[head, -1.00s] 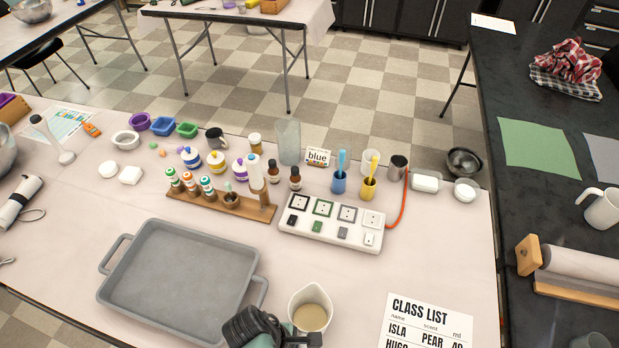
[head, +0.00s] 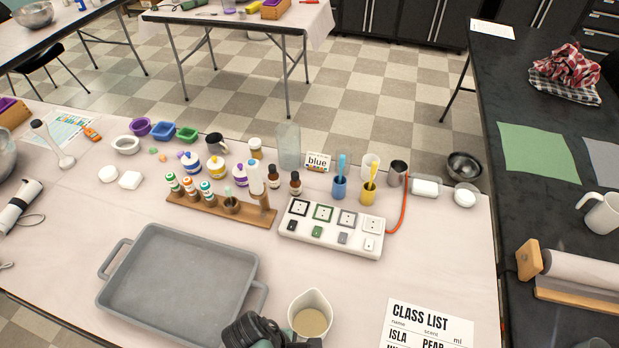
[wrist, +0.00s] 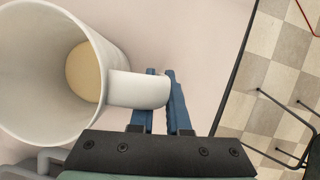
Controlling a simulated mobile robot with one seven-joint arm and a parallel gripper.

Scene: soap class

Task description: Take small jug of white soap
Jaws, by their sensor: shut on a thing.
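The small jug (head: 310,319) is white with a pouring lip and holds pale cream liquid soap. It stands upright at the front of the table in the head view, right of the grey tray. In the wrist view the jug (wrist: 50,113) fills the left side, its handle pointing right. My gripper (wrist: 160,80) has its blue fingers shut on the handle. In the head view only the dark body of my gripper shows, left of and below the jug; its fingers are hidden. I cannot tell whether the jug's base touches the table.
The grey tray (head: 180,278) lies left of the jug. A class list sheet (head: 428,328) lies to the right. Behind stand a white panel with square tiles (head: 331,235), a wooden bottle rack (head: 222,206) and several bottles. Bare tabletop lies between the jug and the panel.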

